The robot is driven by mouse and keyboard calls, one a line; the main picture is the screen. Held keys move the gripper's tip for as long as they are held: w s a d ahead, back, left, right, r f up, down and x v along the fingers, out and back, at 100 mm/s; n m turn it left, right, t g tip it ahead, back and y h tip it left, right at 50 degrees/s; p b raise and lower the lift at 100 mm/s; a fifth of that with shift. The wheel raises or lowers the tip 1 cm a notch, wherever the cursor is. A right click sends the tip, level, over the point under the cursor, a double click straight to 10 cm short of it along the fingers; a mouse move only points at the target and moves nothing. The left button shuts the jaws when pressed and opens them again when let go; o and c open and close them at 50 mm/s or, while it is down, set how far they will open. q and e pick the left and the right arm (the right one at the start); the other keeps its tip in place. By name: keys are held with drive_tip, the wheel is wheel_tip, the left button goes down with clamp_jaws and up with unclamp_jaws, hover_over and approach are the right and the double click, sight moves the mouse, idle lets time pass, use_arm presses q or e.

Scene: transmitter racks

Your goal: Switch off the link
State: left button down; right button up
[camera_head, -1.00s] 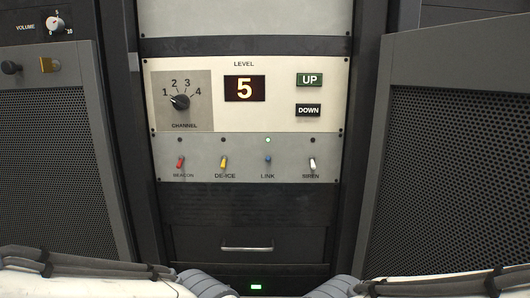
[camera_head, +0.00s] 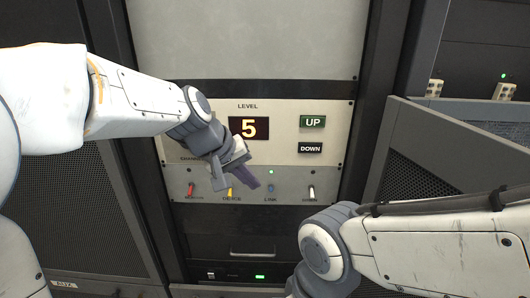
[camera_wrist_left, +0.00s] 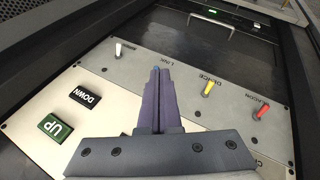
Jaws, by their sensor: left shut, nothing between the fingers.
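The LINK switch (camera_head: 271,188) is a small blue lever on the grey lower strip of the panel, third from the left. The green lamp (camera_head: 271,171) above it is lit. My left gripper (camera_head: 254,183) is shut and empty, with its tips just left of the LINK lever in the head view; I cannot tell if they touch it.
Beside LINK stand the yellow DE-ICE switch (camera_wrist_left: 208,89), the red BEACON switch (camera_wrist_left: 262,112) and the white SIREN switch (camera_head: 311,192). Above are the level display (camera_head: 248,128) showing 5 and the UP (camera_head: 312,121) and DOWN (camera_head: 310,147) buttons. A drawer handle (camera_head: 252,254) is below.

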sight(270, 186)
use_arm(q)
drive_tip(key=shift+n+t, duration=0.4)
drive_tip(key=shift+n, duration=0.1)
drive_tip(key=w+r, duration=0.1)
drive_tip(key=w+a+r+p, duration=0.1)
drive_tip(key=r, duration=0.1)
drive_tip(key=shift+w+a, duration=0.2)
drive_tip(key=shift+w, duration=0.2)
use_arm(e)
drive_tip(key=shift+w+r, duration=0.25)
drive_tip(key=shift+r, duration=0.7)
use_arm(q)
drive_tip(key=p+x, duration=0.1)
drive_tip(key=x, duration=0.9)
drive_tip(key=shift+d, duration=0.1)
use_arm(e)
drive_tip(key=shift+r, duration=0.8)
